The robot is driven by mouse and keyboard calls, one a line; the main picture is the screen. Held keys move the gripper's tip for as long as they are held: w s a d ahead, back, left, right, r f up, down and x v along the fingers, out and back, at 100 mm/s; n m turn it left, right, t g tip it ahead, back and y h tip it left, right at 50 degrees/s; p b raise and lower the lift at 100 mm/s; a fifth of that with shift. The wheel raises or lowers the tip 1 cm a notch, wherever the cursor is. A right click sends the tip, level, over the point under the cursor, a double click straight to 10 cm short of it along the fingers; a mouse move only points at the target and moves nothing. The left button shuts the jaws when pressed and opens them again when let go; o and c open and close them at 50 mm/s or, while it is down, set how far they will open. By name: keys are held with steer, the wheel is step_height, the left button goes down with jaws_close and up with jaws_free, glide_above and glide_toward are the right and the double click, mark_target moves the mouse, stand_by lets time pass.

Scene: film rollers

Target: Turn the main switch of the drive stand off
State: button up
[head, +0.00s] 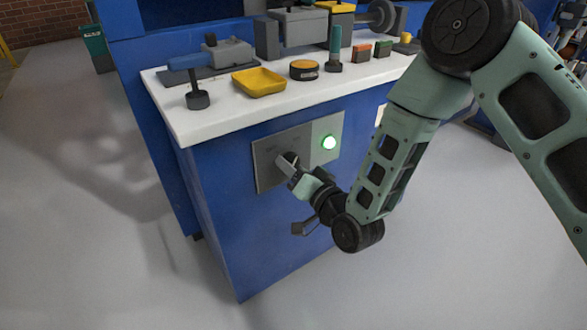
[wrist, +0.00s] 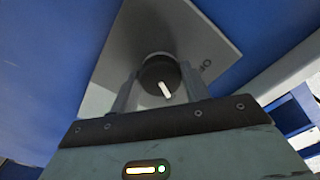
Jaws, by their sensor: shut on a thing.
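The drive stand (head: 230,215) is a blue cabinet with a white top. My gripper (head: 287,160) is at the left part of the plate and covers most of the switch in the head view. In the wrist view the main switch (wrist: 158,75) is a round dark knob with a white pointer mark, standing between the two fingers of my gripper (wrist: 160,92). The fingers are shut on the knob. A partly hidden plate marking shows beside the knob.
The grey floor (head: 80,220) left of the stand is clear.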

steer(key=n+b, duration=0.2)
steer(key=n, duration=1)
steer(key=shift+d+n, duration=0.15)
steer(key=shift+n, duration=0.15)
steer(key=shift+w, duration=0.1)
stand_by(0.3)
steer(key=o, duration=1)
